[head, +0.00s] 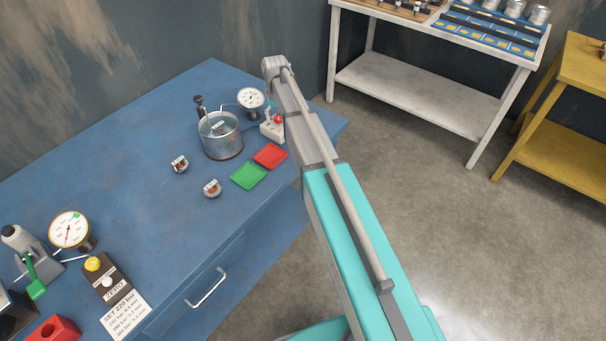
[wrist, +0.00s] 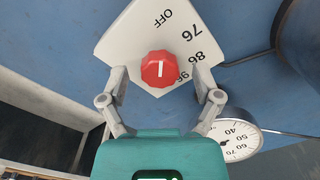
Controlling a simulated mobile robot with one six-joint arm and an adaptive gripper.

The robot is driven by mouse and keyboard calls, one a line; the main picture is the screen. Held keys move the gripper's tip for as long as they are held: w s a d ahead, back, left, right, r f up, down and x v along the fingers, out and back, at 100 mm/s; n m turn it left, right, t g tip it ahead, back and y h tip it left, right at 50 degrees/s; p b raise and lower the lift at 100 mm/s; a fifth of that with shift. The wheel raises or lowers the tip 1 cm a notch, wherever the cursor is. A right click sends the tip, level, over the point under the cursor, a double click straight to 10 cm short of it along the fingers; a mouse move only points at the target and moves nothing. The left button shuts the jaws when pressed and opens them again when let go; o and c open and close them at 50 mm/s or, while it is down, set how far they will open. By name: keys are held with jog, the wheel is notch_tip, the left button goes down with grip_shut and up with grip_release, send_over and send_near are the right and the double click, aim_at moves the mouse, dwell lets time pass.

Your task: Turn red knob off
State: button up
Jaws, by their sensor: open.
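The red knob (wrist: 160,70) sits on a white dial plate (wrist: 128,40) marked OFF, 76, 86 and 96 in the wrist view. Its short white line runs up and down in the picture, in line with OFF above it; I cannot tell which end is the pointer. My gripper (wrist: 161,74) is open, with one finger on each side of the knob; contact is not clear. In the head view the red knob (head: 277,119) shows on a small white box (head: 268,131), beside my arm.
A gauge (wrist: 238,139) lies close to my right finger; it is the gauge (head: 250,99) behind the box. A metal pot (head: 221,138), a red tray (head: 270,156) and a green tray (head: 248,175) are nearby on the blue bench (head: 130,140).

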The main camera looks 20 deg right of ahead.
aim_at(278, 117)
jog(key=m, duration=1.2)
jog(key=shift+r+m, duration=0.15)
jog(key=shift+m, duration=0.15)
notch_tip(278, 117, up, 14)
jog(key=p, duration=1.4)
jog(key=s+f+n+b, duration=0.4)
jog(key=s, duration=0.5)
jog(key=s+f+n+b, duration=0.4)
jog(key=s, duration=0.6)
jog(key=s+f+n+b, duration=0.4)
jog(key=s+n, duration=0.1)
jog(key=s, duration=0.5)
jog(key=shift+d+f, duration=0.2)
jog(key=shift+f, duration=0.05)
